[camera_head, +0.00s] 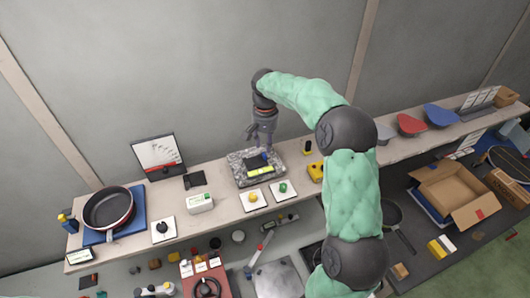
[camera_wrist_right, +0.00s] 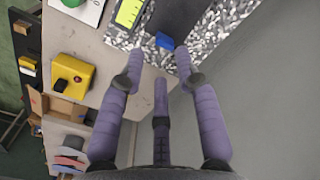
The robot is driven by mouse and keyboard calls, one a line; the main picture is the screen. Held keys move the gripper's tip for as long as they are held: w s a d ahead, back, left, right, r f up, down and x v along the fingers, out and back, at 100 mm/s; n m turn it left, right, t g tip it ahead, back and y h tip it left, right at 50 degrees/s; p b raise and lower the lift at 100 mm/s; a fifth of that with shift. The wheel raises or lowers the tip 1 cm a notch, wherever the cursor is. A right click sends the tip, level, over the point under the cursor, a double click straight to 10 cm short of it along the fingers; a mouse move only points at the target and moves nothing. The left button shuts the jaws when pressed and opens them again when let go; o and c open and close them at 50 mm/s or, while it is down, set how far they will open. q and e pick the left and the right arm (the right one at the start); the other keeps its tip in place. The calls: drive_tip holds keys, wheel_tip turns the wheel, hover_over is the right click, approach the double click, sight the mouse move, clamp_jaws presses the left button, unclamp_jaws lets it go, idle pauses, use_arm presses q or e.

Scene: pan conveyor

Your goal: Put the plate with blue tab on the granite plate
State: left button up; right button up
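The granite plate (camera_head: 235,166) is a speckled grey slab on the bench. A dark plate with a blue tab (camera_head: 264,156) lies on it, beside a yellow-green bar (camera_head: 259,171). In the right wrist view the dark plate (camera_wrist_right: 182,14) lies flat on the granite (camera_wrist_right: 222,22), its blue tab (camera_wrist_right: 165,41) pointing toward my fingers. My right gripper (camera_head: 259,139) is above the far side of the granite plate. In the wrist view its purple fingers (camera_wrist_right: 159,55) are spread and empty, with the tab just beyond the tips. My left gripper is not in view.
A yellow box with a black button (camera_head: 317,171) stands right of the granite plate. Two white squares with yellow and green knobs (camera_head: 268,196) lie in front. A pan (camera_head: 108,208) sits at the left. A wall runs behind the bench.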

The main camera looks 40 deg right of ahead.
sight(265, 156)
wheel_tip(265, 156, up, 7)
drive_tip(key=shift+f, duration=0.2)
